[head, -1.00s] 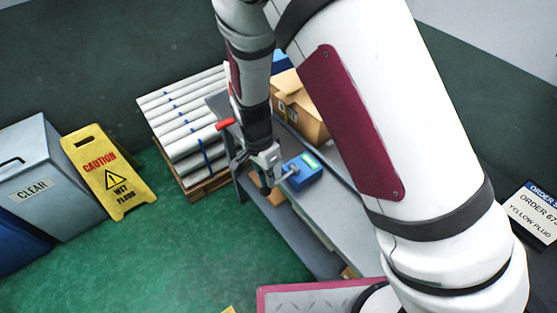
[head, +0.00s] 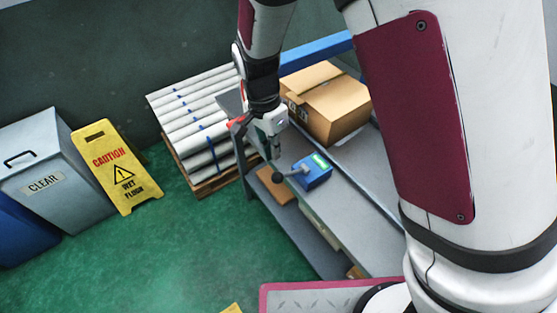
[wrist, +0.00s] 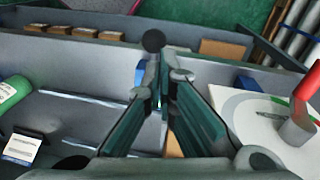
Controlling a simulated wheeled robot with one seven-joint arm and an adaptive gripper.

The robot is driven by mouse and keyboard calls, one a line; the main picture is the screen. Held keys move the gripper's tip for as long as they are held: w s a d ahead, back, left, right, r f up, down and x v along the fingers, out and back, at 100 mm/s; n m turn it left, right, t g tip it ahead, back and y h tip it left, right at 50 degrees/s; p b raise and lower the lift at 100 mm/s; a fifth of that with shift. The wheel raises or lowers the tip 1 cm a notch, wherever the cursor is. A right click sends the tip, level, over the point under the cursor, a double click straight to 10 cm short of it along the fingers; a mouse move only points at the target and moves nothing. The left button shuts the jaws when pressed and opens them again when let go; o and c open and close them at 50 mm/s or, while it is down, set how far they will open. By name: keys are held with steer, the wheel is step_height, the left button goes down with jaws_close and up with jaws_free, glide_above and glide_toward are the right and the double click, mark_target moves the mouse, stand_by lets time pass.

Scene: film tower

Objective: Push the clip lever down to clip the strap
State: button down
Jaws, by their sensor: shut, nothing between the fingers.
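A blue box (head: 312,172) with a green label sits on the grey bench. A grey lever with a black ball knob (head: 279,177) sticks out from its left side; I take this as the clip lever. My gripper (head: 274,152) is shut and empty, just above and behind the knob in the head view. In the wrist view the knob (wrist: 153,40) shows just beyond my fingertips (wrist: 165,75); I cannot tell whether they touch. A red handle (wrist: 304,88) stands on the right there. Blue bands (head: 209,139) lie across the white rolls; I cannot tell which strap is meant.
The bench (head: 362,207) runs beside a cardboard box (head: 335,105). White rolls (head: 190,105) are stacked on a pallet behind the bench. A yellow caution sign (head: 117,172) and a grey bin (head: 55,170) stand left. The green floor between is clear.

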steer(key=shift+s+a+r, duration=0.1)
steer(key=shift+a+r, duration=0.15)
steer(key=shift+r, duration=0.45)
steer(key=shift+s+a+r, duration=0.1)
steer(key=shift+a+r, duration=0.1)
steer(key=shift+r, duration=0.45)
steer(key=s+d+r+n+t+y, duration=0.1)
steer(key=s+d+r+n, duration=0.1)
steer(key=d+r, duration=0.5)
steer(key=s+d+r+n+t+y, duration=0.1)
steer(key=s+d+r+n+t, duration=0.2)
steer(key=r, duration=0.6)
steer(key=s+d+r+n+t+b, duration=0.1)
steer(key=s+d+r+n, duration=0.3)
steer(key=s+d, duration=0.6)
steer(key=shift+s+r+n+t+h, duration=0.15)
steer(key=shift+r+n+t+h, duration=0.4)
steer(key=shift+r, duration=0.75)
